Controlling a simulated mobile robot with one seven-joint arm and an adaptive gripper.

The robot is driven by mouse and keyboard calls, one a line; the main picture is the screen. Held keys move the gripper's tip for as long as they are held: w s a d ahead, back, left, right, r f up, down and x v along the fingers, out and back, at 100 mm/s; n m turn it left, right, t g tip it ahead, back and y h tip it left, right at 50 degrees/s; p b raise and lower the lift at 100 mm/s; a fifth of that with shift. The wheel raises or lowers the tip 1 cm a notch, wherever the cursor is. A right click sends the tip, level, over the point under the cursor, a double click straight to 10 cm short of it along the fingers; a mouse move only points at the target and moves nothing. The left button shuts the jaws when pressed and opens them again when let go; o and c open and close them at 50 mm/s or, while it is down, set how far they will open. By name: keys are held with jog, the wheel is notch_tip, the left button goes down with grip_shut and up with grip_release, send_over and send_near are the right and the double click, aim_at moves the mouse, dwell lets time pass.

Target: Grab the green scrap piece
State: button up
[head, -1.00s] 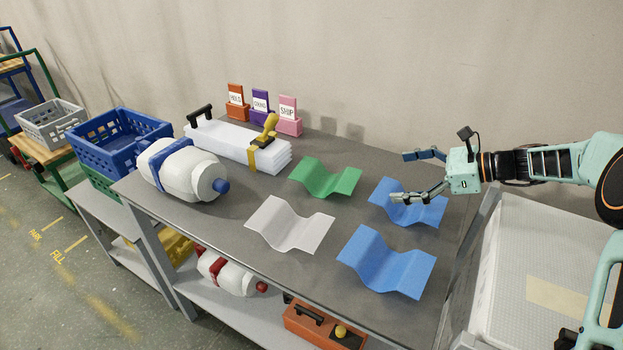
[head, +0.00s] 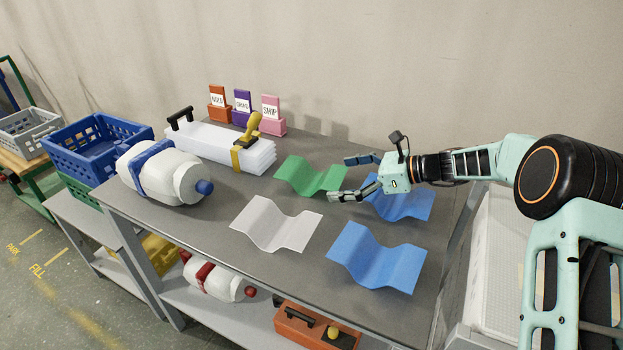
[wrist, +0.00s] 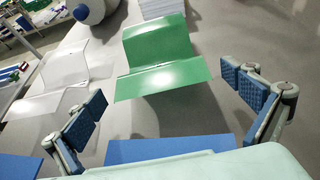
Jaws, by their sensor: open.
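The green scrap piece (head: 308,177) is a wavy corrugated sheet lying on the grey table, behind the white sheet and in front of the white stack. It also shows in the wrist view (wrist: 163,70), centred ahead between the fingers. My gripper (head: 347,178) is open and empty, just right of the green sheet and above the far blue sheet. In the wrist view my gripper (wrist: 166,118) has its two blue-padded fingers spread wide, with the green sheet beyond the fingertips. I see no contact with it.
A far blue sheet (head: 407,206) lies under my gripper, partly hidden. A near blue sheet (head: 376,258) and a white sheet (head: 275,224) lie in front. A white stack (head: 215,145), a white roll (head: 165,176) and upright labelled holders (head: 242,107) stand left and behind.

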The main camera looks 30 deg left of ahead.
jog(key=shift+a+f, duration=0.1)
jog(key=shift+a, duration=0.1)
jog(key=c, duration=1.2)
jog(key=shift+c, duration=0.3)
